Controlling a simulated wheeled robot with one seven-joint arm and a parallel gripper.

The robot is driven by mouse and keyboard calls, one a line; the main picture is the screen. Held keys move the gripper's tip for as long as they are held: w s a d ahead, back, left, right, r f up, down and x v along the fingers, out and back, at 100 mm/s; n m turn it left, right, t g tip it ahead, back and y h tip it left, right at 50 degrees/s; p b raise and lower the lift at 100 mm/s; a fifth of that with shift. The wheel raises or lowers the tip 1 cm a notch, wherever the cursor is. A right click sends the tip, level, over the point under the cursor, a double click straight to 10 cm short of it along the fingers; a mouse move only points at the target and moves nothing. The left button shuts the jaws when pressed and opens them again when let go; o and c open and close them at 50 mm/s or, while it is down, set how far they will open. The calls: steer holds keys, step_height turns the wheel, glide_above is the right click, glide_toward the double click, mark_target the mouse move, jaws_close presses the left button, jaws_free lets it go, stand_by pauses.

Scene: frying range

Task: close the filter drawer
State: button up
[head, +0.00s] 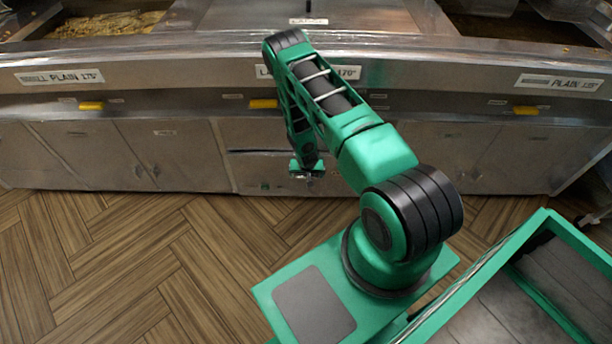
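A metal drawer front (265,175), which seems to be the filter drawer, sits low in the middle of the frying range, just above the floor. A dark horizontal slot runs along its top. I cannot tell from this view how far it stands out from the cabinet front. My arm reaches over to it, and my gripper (307,176) points down at the right part of this front. The gripper is small and dark here, so I cannot tell whether its fingers are open or touch the drawer. My arm hides part of the front behind it.
The frying range (180,105) spans the picture, with closed-looking cabinet doors (175,150) at left and yellow handles (263,104) above. The wooden floor (130,255) is clear at front left. A green-rimmed tray (545,222), seemingly mine, is at lower right.

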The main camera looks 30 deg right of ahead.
steer(key=c, duration=1.2)
steer(key=shift+w+d, duration=0.4)
steer(key=shift+w, duration=0.2)
steer(key=shift+w+d, duration=0.35)
steer(key=shift+w, duration=0.2)
steer(key=o, duration=1.5)
steer(key=shift+c, duration=0.2)
steer(key=shift+o, duration=0.2)
steer(key=shift+s, duration=0.1)
steer(key=v, duration=1)
steer(key=shift+r, duration=0.3)
steer(key=shift+s+a, duration=0.1)
